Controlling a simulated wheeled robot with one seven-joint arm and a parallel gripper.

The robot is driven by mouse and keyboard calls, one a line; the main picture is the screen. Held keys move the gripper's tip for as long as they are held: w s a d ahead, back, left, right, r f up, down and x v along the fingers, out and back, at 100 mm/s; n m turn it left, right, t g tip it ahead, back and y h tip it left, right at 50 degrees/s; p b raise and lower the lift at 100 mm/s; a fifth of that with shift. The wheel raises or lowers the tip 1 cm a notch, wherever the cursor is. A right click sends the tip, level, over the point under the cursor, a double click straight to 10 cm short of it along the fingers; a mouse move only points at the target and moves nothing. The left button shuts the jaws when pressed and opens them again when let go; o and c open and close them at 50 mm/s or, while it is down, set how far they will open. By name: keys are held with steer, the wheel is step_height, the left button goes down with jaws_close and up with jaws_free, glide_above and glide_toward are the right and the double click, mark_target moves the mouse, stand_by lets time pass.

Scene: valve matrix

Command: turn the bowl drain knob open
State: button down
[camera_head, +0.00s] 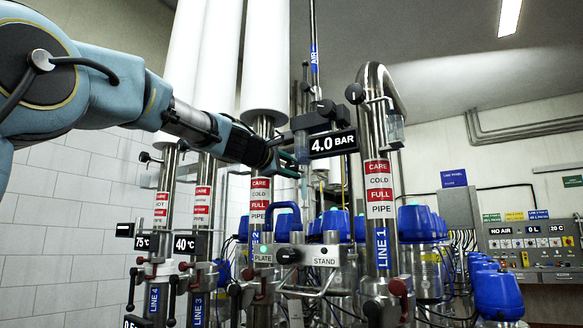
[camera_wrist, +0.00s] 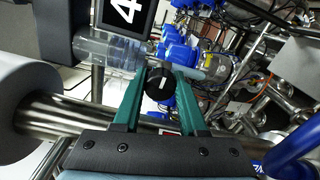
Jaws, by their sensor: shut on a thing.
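The bowl drain knob (camera_wrist: 159,84) is a small round black knob with a white pointer line. The line is tilted in the wrist view. My gripper (camera_wrist: 160,76) has one green finger on each side of the knob and is shut on it. A clear bowl (camera_wrist: 108,52) lies just beyond the left finger. In the head view my gripper (camera_head: 290,160) reaches in from the left, close to the clear bowl under the regulator (camera_head: 308,122) with the 4.0 BAR display (camera_head: 333,143). I cannot make out the knob there.
White-wrapped pipes (camera_head: 265,60) rise behind my arm. A PLATE/STAND switch box (camera_head: 300,255) and blue-topped canisters (camera_head: 415,223) are below.

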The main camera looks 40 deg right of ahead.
stand_by(0.6)
steer(key=shift+c, duration=2.3)
jaws_free()
steer(key=b+v, duration=0.4)
steer(key=v, duration=0.6)
steer(key=shift+a+b, duration=0.4)
